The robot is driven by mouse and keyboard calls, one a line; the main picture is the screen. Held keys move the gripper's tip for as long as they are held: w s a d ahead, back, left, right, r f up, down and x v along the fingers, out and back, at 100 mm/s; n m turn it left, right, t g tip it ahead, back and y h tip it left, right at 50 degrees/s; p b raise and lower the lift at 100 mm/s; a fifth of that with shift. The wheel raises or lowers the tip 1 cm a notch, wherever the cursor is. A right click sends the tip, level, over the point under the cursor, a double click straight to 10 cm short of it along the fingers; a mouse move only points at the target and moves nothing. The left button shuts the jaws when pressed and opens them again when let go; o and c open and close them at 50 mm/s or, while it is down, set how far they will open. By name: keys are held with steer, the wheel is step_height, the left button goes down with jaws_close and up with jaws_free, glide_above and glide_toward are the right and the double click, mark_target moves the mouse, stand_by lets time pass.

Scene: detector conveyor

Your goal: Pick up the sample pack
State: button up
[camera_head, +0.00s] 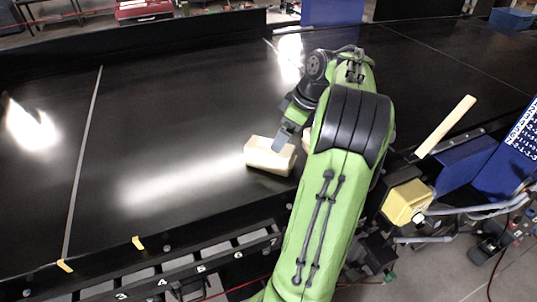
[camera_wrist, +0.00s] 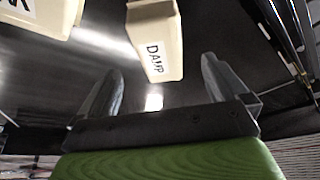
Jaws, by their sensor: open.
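Two cream packs lie on the black conveyor belt. One cream pack (camera_head: 268,157) shows plainly in the head view; only an edge of the other pack (camera_head: 306,140) shows behind my arm. In the wrist view, a pack labelled "DAMP" (camera_wrist: 154,48) is ahead of the space between my fingers, and another cream pack (camera_wrist: 42,14) is cut off at the top left, its label only partly readable. My gripper (camera_wrist: 160,82) is open and empty. In the head view my gripper (camera_head: 284,136) is beside the packs. I cannot tell which is the sample pack.
The black conveyor belt (camera_head: 180,110) is broad and mostly bare, with bright reflections. A cream bar (camera_head: 446,126) lies at the right near the belt edge. A yellow box (camera_head: 407,202) and blue panels (camera_head: 468,165) stand at the near right edge.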

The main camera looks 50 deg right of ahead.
mark_target(270, 156)
steer(key=b+x, duration=0.1)
steer(key=x, duration=0.5)
steer(key=shift+w+f, duration=0.2)
steer(key=x, duration=0.5)
steer(key=shift+f, duration=0.2)
steer(key=shift+s+r, duration=0.1)
steer(key=shift+c, duration=1.1)
steer(key=c, duration=1.3)
step_height(270, 156, up, 10)
steer(key=shift+r+p, duration=0.1)
steer(key=shift+p, duration=0.8)
